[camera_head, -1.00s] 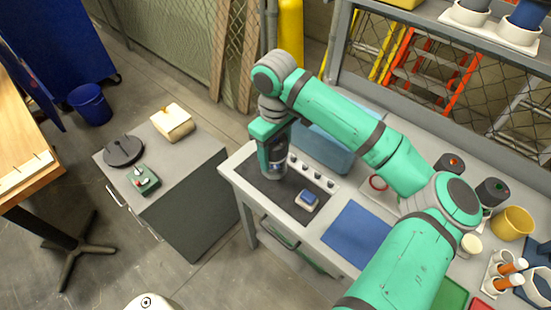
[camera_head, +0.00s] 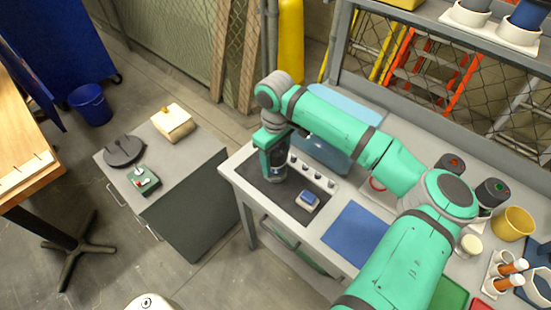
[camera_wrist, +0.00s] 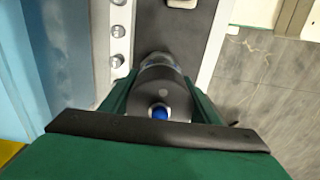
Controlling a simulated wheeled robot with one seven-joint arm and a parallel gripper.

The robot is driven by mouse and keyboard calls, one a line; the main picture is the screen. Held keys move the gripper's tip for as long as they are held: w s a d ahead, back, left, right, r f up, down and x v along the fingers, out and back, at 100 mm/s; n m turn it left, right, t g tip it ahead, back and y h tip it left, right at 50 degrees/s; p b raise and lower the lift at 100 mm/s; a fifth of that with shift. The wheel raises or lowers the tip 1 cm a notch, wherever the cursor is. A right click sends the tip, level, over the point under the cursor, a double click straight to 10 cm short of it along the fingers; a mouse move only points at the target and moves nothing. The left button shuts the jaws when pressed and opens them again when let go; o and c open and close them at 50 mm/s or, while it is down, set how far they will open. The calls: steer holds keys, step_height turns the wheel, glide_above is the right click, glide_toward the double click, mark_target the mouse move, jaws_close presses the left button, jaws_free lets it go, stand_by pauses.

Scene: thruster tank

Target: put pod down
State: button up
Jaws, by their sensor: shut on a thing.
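The pod (camera_head: 279,173) is a dark grey cylinder held upright below my gripper (camera_head: 274,156), at the left part of the dark mat (camera_head: 254,176) on the workbench. In the wrist view the pod (camera_wrist: 160,72) sits between the two green fingers of my gripper (camera_wrist: 160,88), with a blue knob (camera_wrist: 160,112) on its near end. My gripper is shut on it. The pod's lower end is at or very near the mat; I cannot tell whether it touches.
A blue-topped block (camera_head: 308,199) stands on the mat to the right. A row of small knobs (camera_head: 318,175) runs along the mat's back edge, with a light blue panel or bin (camera_head: 340,143) behind. A grey cabinet (camera_head: 190,175) stands left, across a gap.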

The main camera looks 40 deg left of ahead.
steer(key=shift+f, duration=0.1)
steer(key=o, duration=1.7)
step_height(320, 180, up, 12)
steer(key=shift+r, duration=0.15)
steer(key=shift+s, duration=0.1)
